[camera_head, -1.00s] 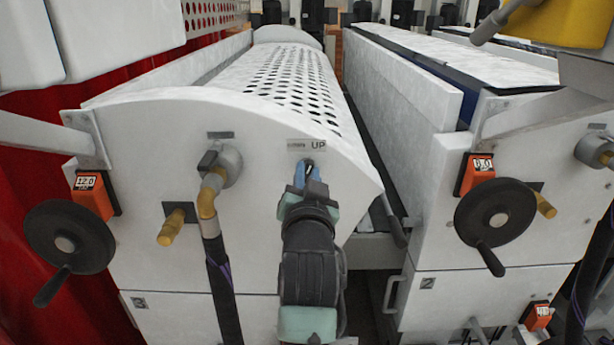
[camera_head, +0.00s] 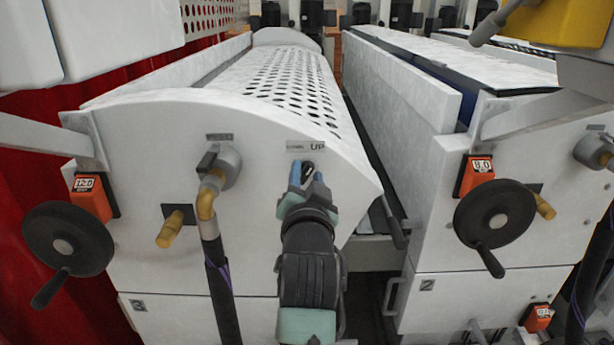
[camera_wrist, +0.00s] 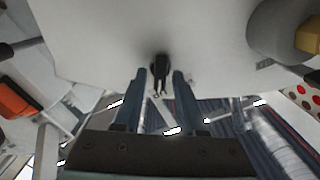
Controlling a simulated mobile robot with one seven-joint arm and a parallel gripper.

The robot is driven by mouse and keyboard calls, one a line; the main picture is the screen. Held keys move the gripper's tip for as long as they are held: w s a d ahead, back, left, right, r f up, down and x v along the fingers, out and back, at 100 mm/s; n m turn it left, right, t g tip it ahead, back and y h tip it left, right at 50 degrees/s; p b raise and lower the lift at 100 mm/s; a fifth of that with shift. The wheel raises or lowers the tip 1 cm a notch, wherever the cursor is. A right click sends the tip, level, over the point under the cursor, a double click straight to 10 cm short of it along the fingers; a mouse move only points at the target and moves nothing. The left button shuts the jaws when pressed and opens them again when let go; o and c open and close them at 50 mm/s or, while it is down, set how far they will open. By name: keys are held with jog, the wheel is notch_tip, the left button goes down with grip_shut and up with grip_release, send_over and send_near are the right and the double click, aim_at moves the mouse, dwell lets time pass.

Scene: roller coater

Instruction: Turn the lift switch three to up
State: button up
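The black lift switch (camera_head: 308,168) is on the white front panel of the left machine, below a small label plate (camera_head: 306,147) reading "UP" at its right end. The plate's smaller left word is unreadable. A "3" plate (camera_head: 138,305) marks this machine. My gripper (camera_head: 306,180) is at the switch, with its blue fingers pointing at the panel. In the wrist view, the switch (camera_wrist: 160,72) shows between the two fingertips, with a gap on each side. The gripper is open and holds nothing. The switch's exact turn position is hard to tell.
Left of the switch are a grey valve (camera_head: 226,165) with a brass elbow and black hose (camera_head: 222,290), and a brass fitting (camera_head: 172,227). Black handwheels (camera_head: 68,240) (camera_head: 495,213) stick out at both sides. A narrow gap separates the two machines.

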jog(key=shift+o, duration=0.2)
jog(key=shift+s+f, duration=0.1)
jog(key=shift+s, duration=0.45)
jog(key=s+b, duration=0.3)
jog(key=s, duration=0.9)
jog(key=s+r+n+t, duration=0.2)
jog(key=s+r+t, duration=0.1)
jog(key=r, duration=0.6)
jog(key=s+r+n+t, duration=0.2)
jog(key=s+r, duration=0.4)
jog(key=r, duration=0.3)
jog(key=s+r+n+t, duration=0.2)
jog(key=s+r+t, duration=0.2)
jog(key=r, duration=0.4)
jog(key=shift+s+a+r, duration=0.2)
jog(key=shift+s+r, duration=0.15)
jog(key=shift+r, duration=0.05)
